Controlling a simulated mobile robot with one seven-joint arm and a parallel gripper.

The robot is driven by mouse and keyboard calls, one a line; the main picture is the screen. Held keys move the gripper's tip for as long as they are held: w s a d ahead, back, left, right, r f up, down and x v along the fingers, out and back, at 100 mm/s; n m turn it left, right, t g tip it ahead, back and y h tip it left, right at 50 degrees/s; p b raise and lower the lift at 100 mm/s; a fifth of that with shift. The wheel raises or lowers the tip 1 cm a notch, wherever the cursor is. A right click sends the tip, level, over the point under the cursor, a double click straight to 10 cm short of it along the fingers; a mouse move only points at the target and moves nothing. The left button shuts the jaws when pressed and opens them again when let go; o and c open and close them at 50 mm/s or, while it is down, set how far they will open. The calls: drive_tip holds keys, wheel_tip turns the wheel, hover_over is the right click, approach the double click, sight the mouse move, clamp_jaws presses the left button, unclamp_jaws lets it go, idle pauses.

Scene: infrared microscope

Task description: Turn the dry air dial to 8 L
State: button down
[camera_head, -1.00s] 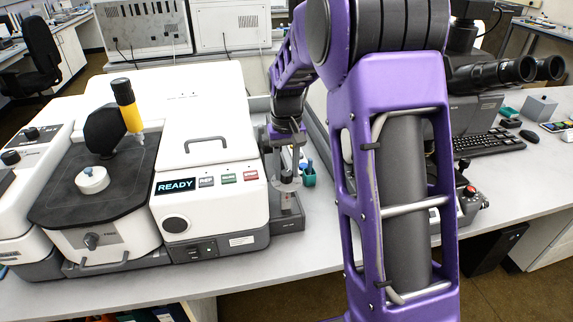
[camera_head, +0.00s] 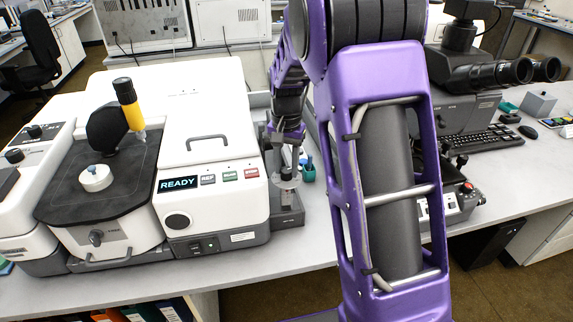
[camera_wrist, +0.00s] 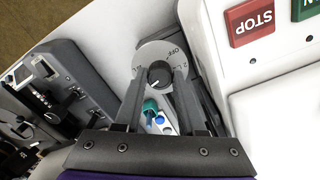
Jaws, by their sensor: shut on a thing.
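The dry air dial (camera_wrist: 148,52) is a pale round disc with a black knob (camera_wrist: 160,74) at its centre. I can read "OFF" at its upper right edge in the wrist view, but the 8 L mark is not readable. The knob's white pointer line is small. My gripper (camera_wrist: 160,80) is shut on the knob, one finger on each side. In the head view the dial (camera_head: 286,181) shows as a pale disc on a grey block beside the white instrument, with my gripper (camera_head: 287,165) above it.
The white instrument (camera_head: 215,150) with a READY display (camera_head: 178,183) stands close left of the dial. A teal cup (camera_head: 308,174) stands just right of it. A joystick unit (camera_head: 450,205) and keyboard (camera_head: 487,140) lie farther right.

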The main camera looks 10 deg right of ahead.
sight(286, 170)
idle(0.3)
drive_tip(key=c, duration=0.5)
unclamp_jaws()
drive_tip(key=shift+r, duration=0.1)
wheel_tip(286, 170, up, 17)
drive_tip(key=p, duration=0.1)
drive_tip(key=shift+r, duration=0.15)
